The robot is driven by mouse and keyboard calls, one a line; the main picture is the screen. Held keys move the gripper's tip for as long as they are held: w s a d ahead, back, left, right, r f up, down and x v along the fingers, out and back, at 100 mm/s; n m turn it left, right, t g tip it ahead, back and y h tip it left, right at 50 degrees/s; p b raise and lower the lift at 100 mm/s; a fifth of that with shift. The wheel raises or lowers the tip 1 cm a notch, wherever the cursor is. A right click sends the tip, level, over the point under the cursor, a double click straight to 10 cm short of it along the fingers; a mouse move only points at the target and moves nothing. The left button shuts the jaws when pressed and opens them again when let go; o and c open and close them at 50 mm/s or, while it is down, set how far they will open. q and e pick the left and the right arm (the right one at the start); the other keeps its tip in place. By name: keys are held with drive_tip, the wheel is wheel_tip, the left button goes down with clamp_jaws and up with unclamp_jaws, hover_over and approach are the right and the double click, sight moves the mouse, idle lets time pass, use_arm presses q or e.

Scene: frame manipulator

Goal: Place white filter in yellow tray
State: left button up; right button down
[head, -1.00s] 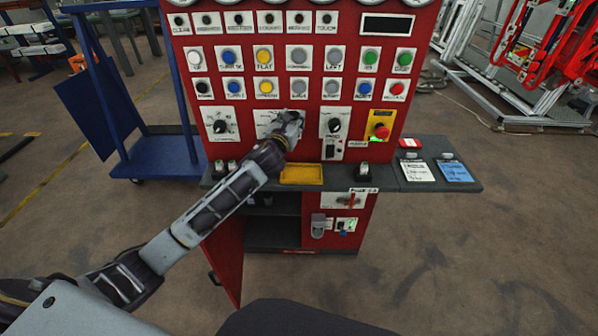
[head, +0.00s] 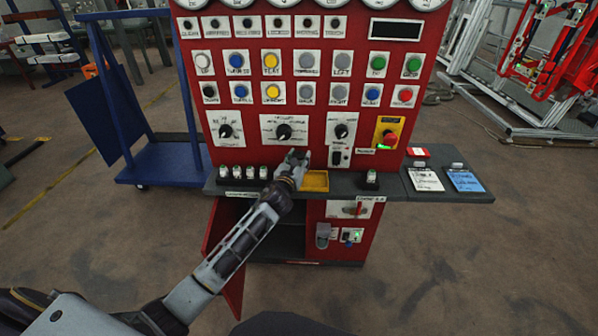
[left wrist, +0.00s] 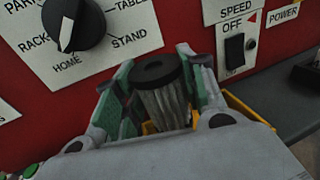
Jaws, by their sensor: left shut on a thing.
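My left gripper (head: 297,157) is shut on a white filter (left wrist: 160,100), which has a black ring-shaped top and a pale ribbed body. In the left wrist view, the gripper (left wrist: 160,95) has its green-padded fingers on both sides of the filter. The yellow tray (head: 316,184) lies on the dark ledge of the red panel. The gripper is above the tray's left part in the head view. The tray's rim (left wrist: 250,110) shows behind and below the filter in the wrist view. The filter's lower end is hidden. My right gripper is not in view.
Several small white-and-black cylinders (head: 237,173) stand on the ledge left of the tray, and another (head: 371,178) stands to its right. The red panel (head: 318,130) with knobs rises close behind. A red cabinet door (head: 222,250) hangs open below the ledge.

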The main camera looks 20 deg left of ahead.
use_arm(q)
drive_tip(key=shift+f, duration=0.25)
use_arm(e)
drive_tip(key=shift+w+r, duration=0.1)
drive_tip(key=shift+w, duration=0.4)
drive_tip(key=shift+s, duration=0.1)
use_arm(q)
drive_tip(key=shift+f, duration=0.1)
drive_tip(key=shift+f, duration=0.25)
drive_tip(key=shift+f+b, duration=0.35)
drive_tip(key=shift+f, duration=1.25)
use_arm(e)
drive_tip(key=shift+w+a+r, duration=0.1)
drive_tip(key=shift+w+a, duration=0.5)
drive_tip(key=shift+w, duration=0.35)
use_arm(q)
drive_tip(key=shift+f+b, duration=0.15)
drive_tip(key=shift+b, duration=0.15)
